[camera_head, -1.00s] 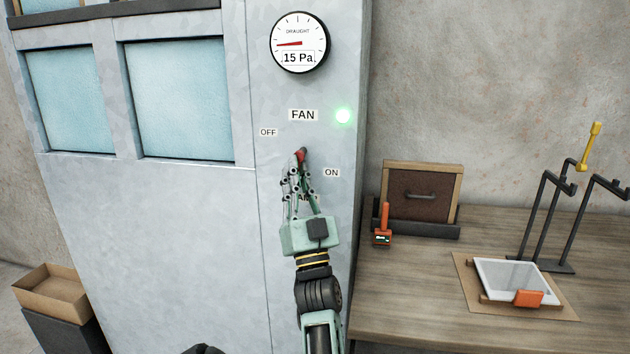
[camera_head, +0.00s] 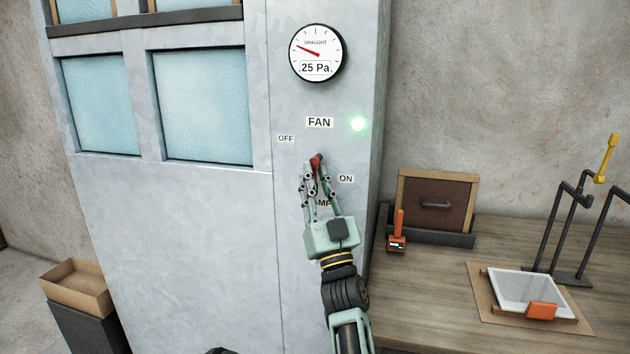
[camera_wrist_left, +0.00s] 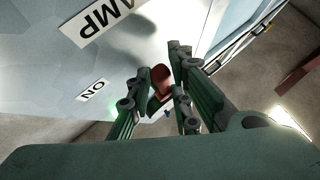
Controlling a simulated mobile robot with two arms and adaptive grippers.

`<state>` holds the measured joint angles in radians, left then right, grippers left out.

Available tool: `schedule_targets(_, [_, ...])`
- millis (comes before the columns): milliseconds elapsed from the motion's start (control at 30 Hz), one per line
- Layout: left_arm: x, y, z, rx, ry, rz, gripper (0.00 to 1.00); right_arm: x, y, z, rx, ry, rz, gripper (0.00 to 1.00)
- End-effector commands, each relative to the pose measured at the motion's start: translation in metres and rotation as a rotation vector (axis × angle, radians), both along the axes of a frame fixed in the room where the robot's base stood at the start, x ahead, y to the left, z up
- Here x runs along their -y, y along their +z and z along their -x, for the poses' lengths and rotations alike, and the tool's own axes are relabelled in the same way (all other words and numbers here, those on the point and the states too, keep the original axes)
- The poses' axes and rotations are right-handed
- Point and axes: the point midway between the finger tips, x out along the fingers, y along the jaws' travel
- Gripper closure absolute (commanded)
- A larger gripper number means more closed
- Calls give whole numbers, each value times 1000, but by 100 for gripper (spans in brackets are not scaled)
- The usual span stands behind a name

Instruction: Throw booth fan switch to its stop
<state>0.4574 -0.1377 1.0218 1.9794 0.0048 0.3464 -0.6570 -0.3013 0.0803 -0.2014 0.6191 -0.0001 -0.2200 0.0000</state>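The fan switch is a small red lever (camera_head: 317,160) on the grey booth panel, between the OFF label (camera_head: 286,139) at upper left and the ON label (camera_head: 346,178) at lower right. My left gripper (camera_head: 316,176) comes up from below with its fingers around the lever. In the left wrist view the red lever (camera_wrist_left: 161,80) stands between the green jointed fingers (camera_wrist_left: 160,72). I cannot tell whether they press on it. Fingers hide part of the lever and the LAMP label below. My right gripper does not show.
The draught gauge (camera_head: 317,53) reads 25 Pa, and a green light (camera_head: 358,124) glows beside the FAN label (camera_head: 319,122). A wooden bench (camera_head: 430,290) at right bears a framed board, a small orange device (camera_head: 398,236), a white tray (camera_head: 530,285) and a black stand.

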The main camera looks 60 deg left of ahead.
Motion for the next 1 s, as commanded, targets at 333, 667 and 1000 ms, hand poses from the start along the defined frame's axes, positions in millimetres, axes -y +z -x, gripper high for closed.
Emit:
schedule_targets(333, [0,8,1,4,2,-4,80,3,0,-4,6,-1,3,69])
schedule_targets(667, [0,68,1,8,2,-5,80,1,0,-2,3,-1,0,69])
schedule_targets(1000, [0,100,0,0,0,-1,80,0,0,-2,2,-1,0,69])
